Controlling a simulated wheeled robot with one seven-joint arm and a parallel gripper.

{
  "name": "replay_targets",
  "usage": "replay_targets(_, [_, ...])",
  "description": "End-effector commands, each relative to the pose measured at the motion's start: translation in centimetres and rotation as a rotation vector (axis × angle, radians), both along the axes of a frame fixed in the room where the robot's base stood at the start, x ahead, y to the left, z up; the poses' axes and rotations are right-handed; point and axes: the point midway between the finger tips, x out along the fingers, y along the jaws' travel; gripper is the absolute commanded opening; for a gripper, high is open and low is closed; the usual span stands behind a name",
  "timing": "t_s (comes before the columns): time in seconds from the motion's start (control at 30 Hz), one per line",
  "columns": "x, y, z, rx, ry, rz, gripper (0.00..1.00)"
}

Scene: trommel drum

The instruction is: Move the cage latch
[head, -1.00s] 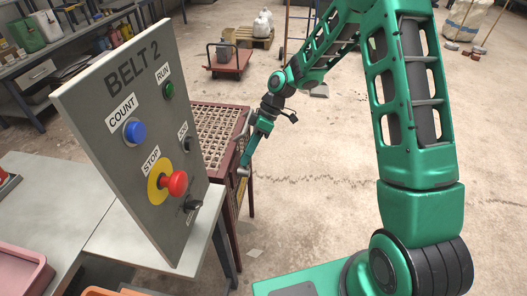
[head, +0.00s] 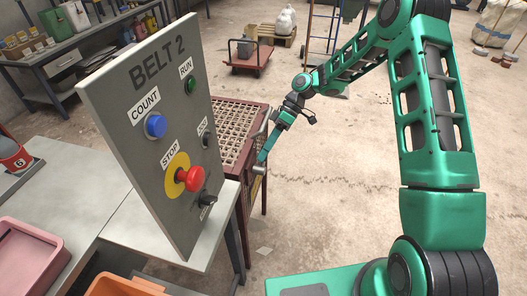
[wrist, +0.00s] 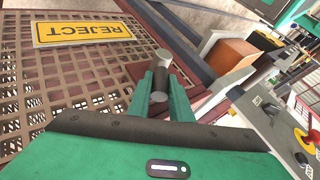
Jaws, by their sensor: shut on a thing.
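The cage (head: 228,135) is a red-brown framed mesh box behind the control panel in the head view. In the wrist view its mesh (wrist: 75,85) fills the left side, with a yellow REJECT sign (wrist: 85,31) on it. The cage latch, a grey rod with a dark middle and pale ends (wrist: 163,58), stands at the cage's edge in the wrist view. My gripper (wrist: 160,92) is shut on the latch, one green finger on each side. In the head view my gripper (head: 261,158) is at the cage's right side; the fingers' contact is too small to see there.
The grey BELT 2 panel (head: 150,110) with buttons stands left of my arm, close to the cage. Pink (head: 30,258) and orange (head: 120,287) trays are at lower left. A red trolley (head: 250,62) stands behind. The floor to the right is open.

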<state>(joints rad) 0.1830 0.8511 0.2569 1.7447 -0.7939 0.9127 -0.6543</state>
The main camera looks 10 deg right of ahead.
Motion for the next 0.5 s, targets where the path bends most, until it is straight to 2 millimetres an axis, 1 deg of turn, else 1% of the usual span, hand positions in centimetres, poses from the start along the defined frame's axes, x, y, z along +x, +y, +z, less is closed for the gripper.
replay_targets(0.03, [0.72,-0.18,0.16,-0.001,-0.016,-0.012,0.00])
replay_targets(0.1, [0.73,-0.18,0.16,-0.001,-0.016,-0.012,0.00])
replay_targets(0.13, [0.74,-0.18,0.16,-0.001,-0.017,-0.012,0.26])
replay_targets(0.17, [0.74,-0.18,0.16,-0.001,-0.016,-0.012,0.33])
replay_targets(0.2, [0.68,-0.17,0.16,-0.001,-0.015,-0.011,0.37])
replay_targets(0.5, [0.41,-0.14,0.16,0.000,-0.008,-0.005,0.37])
